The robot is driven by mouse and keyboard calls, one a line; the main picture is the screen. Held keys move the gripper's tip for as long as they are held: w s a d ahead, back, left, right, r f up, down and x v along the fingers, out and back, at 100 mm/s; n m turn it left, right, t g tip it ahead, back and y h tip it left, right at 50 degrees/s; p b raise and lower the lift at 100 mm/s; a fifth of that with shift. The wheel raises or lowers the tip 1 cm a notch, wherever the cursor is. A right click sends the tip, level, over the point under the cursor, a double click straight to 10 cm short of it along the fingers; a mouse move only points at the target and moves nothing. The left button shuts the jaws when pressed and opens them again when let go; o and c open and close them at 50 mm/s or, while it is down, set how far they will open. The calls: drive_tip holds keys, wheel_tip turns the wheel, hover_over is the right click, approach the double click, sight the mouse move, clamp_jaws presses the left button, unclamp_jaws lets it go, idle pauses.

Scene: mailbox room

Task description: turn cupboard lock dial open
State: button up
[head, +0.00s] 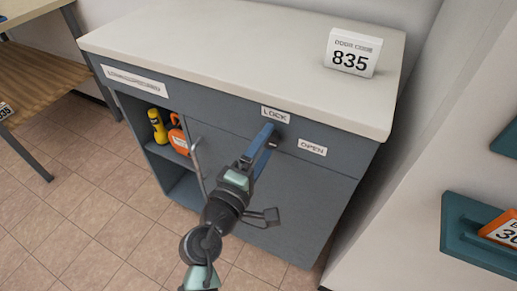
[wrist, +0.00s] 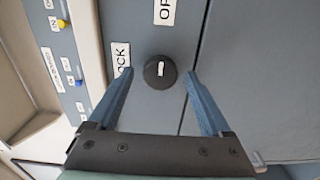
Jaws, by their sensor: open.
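The lock dial (wrist: 160,72) is a round black knob with a short white mark, on the grey cupboard front. In the wrist view the mark runs roughly up and down the picture. A LOCK label (wrist: 121,58) lies left of the dial and an OPEN label (wrist: 165,12), partly cut off, lies above it. My gripper (wrist: 158,76) has its blue fingers spread, one on each side of the dial; I cannot tell whether they touch it. In the head view my gripper (head: 270,136) reaches the cupboard (head: 318,170) between the LOCK and OPEN labels, largely hiding the dial.
The cupboard's open shelf at left holds a yellow item (head: 157,126) and an orange item (head: 179,137). A door handle (head: 197,160) stands out left of my gripper. A sign reading 835 (head: 352,53) stands on top. A white wall unit is at right.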

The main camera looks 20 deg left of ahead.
drive_tip(key=s, duration=1.3)
drive_tip(key=shift+a, duration=0.25)
drive_tip(key=shift+w, duration=0.1)
